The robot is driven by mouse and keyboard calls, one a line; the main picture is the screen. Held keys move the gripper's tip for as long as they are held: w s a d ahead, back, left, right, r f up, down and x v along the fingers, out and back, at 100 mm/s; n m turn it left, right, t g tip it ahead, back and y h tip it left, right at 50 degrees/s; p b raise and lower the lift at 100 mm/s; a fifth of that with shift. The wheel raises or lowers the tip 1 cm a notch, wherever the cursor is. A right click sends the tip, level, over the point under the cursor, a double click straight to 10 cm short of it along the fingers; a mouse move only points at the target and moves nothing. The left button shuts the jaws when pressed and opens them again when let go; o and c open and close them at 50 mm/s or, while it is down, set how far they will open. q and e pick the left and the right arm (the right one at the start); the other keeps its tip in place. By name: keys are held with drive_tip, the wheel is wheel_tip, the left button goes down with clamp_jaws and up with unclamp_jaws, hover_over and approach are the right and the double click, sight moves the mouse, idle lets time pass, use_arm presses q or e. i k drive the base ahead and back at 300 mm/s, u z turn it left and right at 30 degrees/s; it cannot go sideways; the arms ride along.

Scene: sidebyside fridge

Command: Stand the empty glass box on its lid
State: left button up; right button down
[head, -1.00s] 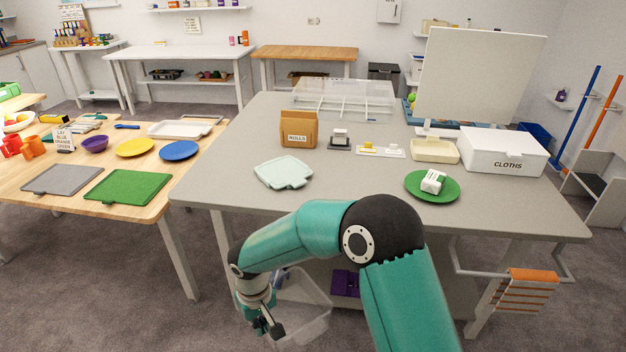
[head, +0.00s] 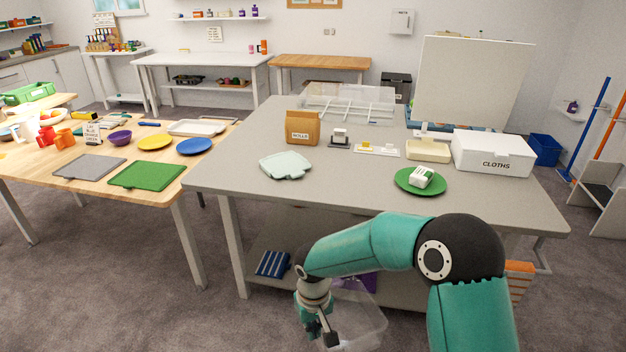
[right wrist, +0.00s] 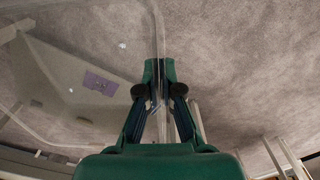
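The clear glass box (head: 366,322) hangs low in front of the grey table, below its top. My right gripper (head: 326,335) is shut on the box's wall near its rim; the right wrist view shows the fingers (right wrist: 161,78) closed on the thin edge, with the see-through box (right wrist: 95,45) to the left. The box looks empty and tilted. A pale mint lid (head: 286,166) lies flat on the grey table (head: 240,160), near its front left, apart from the box. My left gripper is out of view.
On the table are a green plate (head: 408,188) with a small white-and-green block, a brown paper bag (head: 301,128), a white cloths box (head: 493,153) and a clear divided organizer (head: 345,103). The tabletop right of the lid is clear. A purple item (right wrist: 100,83) shows beyond the box.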

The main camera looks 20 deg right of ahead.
sight(284, 163)
drive_tip(key=z, duration=0.05)
drive_tip(key=i, duration=0.95)
drive_tip(key=z, duration=0.1)
